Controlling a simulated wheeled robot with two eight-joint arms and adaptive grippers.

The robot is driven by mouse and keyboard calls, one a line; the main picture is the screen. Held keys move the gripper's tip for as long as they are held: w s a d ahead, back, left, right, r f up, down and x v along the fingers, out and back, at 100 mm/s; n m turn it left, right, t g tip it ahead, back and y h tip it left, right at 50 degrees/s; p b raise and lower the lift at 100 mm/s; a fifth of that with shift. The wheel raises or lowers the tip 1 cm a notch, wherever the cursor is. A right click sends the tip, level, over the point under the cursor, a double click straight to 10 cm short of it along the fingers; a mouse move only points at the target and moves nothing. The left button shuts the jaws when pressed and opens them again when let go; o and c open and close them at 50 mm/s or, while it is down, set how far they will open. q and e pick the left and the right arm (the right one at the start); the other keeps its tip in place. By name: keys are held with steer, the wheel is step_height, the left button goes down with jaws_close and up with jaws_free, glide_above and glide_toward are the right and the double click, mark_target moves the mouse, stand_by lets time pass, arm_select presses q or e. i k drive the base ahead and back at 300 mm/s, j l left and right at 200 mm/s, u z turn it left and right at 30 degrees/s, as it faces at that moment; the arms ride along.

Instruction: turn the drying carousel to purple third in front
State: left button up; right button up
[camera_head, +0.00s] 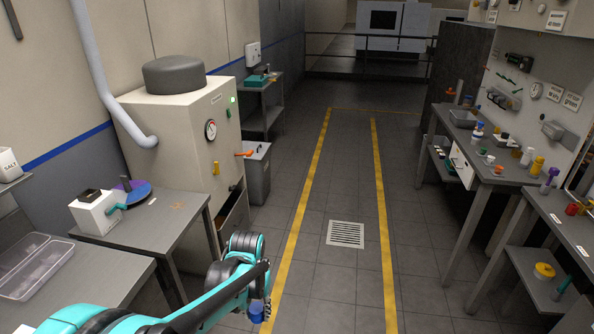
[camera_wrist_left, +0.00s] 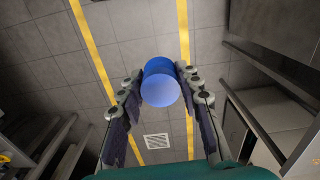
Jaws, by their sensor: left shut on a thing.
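A round disc (camera_head: 138,194), which looks like the drying carousel, lies on the grey side table at left. Its visible part is mostly blue, with purple at the back edge. A white box with a dark top (camera_head: 95,212) and a teal piece in front hide part of it, so I cannot tell its full colour order. My left gripper (camera_head: 260,306) is low at bottom centre, well right of the disc. It is shut on a blue cylinder (camera_wrist_left: 161,88), held between both fingers in the left wrist view. My right gripper is not in view.
A beige machine with a gauge (camera_head: 190,135) stands behind the side table (camera_head: 172,222), its lower drawer open. A clear tray (camera_head: 35,268) is at far left. A workbench (camera_head: 485,172) with small items lines the right. The floor between the yellow lines is clear, with a drain grate (camera_head: 346,234).

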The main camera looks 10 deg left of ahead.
mark_target(140, 193)
steer(key=i+u, duration=0.1)
steer(key=i, duration=0.55)
steer(key=i+u, duration=0.1)
steer(key=i, duration=0.55)
steer(key=i+l+u, duration=0.1)
steer(key=i, duration=0.55)
steer(key=i+j+u, duration=0.15)
steer(key=i+u, duration=1)
steer(key=i+l+u, duration=0.2)
steer(key=i+u, duration=0.2)
steer(key=k, duration=0.05)
